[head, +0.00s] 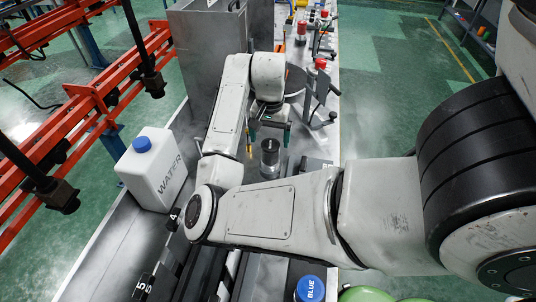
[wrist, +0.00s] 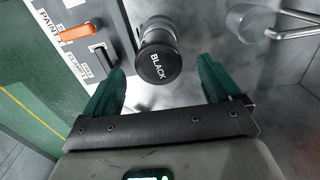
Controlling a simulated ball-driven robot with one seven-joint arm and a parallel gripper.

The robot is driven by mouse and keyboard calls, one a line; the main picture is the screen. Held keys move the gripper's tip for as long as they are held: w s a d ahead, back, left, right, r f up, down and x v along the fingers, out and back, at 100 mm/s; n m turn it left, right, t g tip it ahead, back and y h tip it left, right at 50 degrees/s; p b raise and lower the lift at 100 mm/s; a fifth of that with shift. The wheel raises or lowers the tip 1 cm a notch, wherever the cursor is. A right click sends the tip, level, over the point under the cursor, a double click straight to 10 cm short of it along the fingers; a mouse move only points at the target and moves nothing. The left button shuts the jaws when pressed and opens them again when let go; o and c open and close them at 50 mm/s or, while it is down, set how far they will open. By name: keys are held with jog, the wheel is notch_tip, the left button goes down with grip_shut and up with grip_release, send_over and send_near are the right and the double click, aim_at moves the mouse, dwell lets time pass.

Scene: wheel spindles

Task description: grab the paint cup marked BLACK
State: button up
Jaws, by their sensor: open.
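The paint cup marked BLACK (wrist: 158,62) stands upright in the wrist view, with white lettering on its dark lid. In the head view a dark cup (head: 270,152) stands on the metal bench just in front of my gripper; its label cannot be read there. My gripper (wrist: 160,85) is open, its two green fingers apart on either side below the cup in the wrist picture. Nothing is between the fingertips, and the cup is a little beyond them. In the head view my gripper (head: 268,130) shows partly behind the arm.
A white WATER jug (head: 156,168) stands left on the bench. A blue-lidded cup marked BLUE (head: 310,289) is at the front. A panel with an orange switch (wrist: 76,33) lies left of the black cup. A metal handle (wrist: 295,25) is to its right. Red-lidded items (head: 320,63) stand farther back.

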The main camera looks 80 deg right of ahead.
aim_at(270, 144)
jog(key=shift+s+f+p, duration=0.1)
jog(key=shift+f+p, duration=0.6)
jog(key=shift+f, duration=2)
jog(key=c, duration=1.4)
jog(key=shift+o, duration=0.2)
jog(key=shift+r, duration=0.2)
